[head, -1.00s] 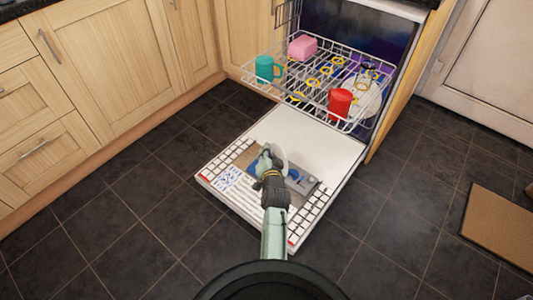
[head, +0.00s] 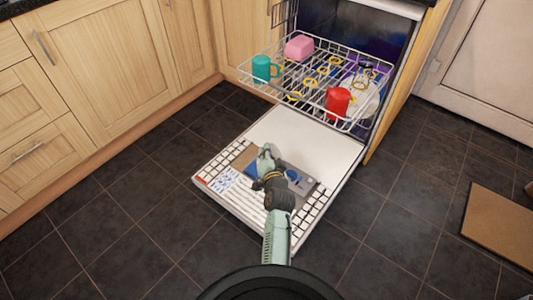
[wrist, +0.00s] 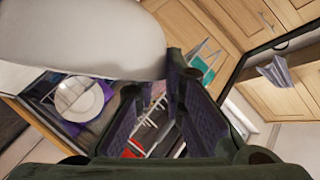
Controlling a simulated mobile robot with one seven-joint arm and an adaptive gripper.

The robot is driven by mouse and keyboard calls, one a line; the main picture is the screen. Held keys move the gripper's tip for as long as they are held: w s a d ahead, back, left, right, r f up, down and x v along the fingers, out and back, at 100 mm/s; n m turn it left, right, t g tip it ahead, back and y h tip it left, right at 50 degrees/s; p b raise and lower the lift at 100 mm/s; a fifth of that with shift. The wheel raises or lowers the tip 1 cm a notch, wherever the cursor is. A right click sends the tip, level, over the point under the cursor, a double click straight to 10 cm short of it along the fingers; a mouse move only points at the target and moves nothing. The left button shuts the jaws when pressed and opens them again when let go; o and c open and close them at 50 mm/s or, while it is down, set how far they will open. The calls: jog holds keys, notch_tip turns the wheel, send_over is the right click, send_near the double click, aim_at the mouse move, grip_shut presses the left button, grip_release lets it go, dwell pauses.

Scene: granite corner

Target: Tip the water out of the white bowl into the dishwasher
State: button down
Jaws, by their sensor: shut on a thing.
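The white bowl (wrist: 85,35) fills the upper left of the wrist view, close to the camera, with its smooth pale side showing. My gripper (wrist: 160,100) is shut on it near its edge. In the head view my gripper (head: 266,160) is above the lowered dishwasher door (head: 308,137). The bowl cannot be made out clearly there. The bowl's inside is hidden, and I cannot see any water. The dishwasher's upper rack (head: 300,88) is pulled out above the door, beyond my gripper.
Wooden cabinets (head: 110,60) stand at the left. Dark floor tiles are clear on both sides, with a brown mat (head: 500,225) at the right.

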jog(key=shift+d+b, duration=0.25)
jog(key=shift+b, duration=0.3)
jog(key=shift+m, duration=0.3)
jog(key=shift+r, duration=0.2)
jog(key=shift+d+b, duration=0.2)
jog(key=shift+b, duration=0.4)
